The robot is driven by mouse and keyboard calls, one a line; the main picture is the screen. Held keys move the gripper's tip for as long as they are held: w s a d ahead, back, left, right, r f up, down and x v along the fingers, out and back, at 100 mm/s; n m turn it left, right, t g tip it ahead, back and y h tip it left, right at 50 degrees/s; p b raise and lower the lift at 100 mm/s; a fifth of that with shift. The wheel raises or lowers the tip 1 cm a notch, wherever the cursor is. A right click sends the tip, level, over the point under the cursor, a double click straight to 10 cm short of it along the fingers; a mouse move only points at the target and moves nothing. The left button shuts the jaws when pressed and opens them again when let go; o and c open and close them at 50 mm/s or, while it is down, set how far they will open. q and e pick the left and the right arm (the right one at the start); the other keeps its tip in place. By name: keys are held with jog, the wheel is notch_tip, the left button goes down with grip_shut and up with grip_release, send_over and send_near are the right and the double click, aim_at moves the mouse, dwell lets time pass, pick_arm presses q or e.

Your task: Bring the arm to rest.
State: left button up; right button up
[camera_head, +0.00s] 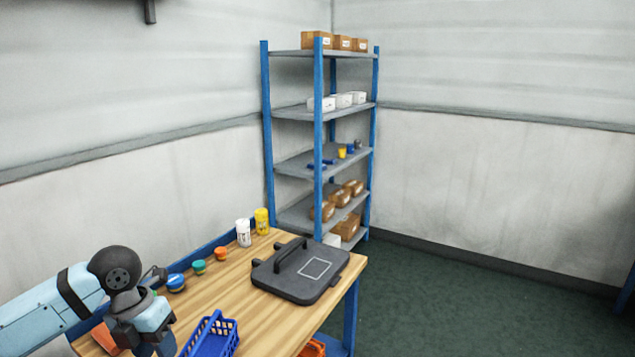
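My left arm (48,312) comes in from the lower left, light blue with a black joint. Its wrist and gripper end (142,322) are over the near left part of the wooden table (262,318), left of a blue basket (212,335). The fingertips do not show clearly, so I cannot tell whether the gripper is open or holds anything. My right arm and gripper are not in view.
A black case (300,272) lies on the table. A white bottle (243,233), a yellow bottle (262,222) and several small jars (198,267) line the back edge. A blue-post shelf (318,170) stands behind. The green floor (440,300) at right is clear.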

pick_arm(q)
jog(key=s+d+f+n+t+h+p, duration=0.2)
jog(key=s+d+f+n+t+p, duration=0.1)
jog(key=d+f+n, duration=0.5)
jog(key=s+d+f+n+t+h+p, duration=0.25)
jog(key=d+f+n, duration=0.25)
jog(key=n, duration=0.5)
jog(key=s+a+f+n+t+y+p, duration=0.1)
jog(key=s+a+f+n+t+p, duration=0.1)
jog(key=s+n, duration=0.5)
jog(key=s+a+f+n+t+y+p, duration=0.2)
jog(key=s+f+n+t+p, duration=0.1)
jog(key=s+n, duration=0.5)
jog(key=shift+a+f+n+t, duration=0.3)
jog(key=shift+n+t, duration=0.15)
jog(key=shift+n, duration=0.35)
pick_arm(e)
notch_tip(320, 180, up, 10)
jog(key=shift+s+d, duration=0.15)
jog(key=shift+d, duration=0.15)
pick_arm(q)
jog(key=shift+y, duration=0.25)
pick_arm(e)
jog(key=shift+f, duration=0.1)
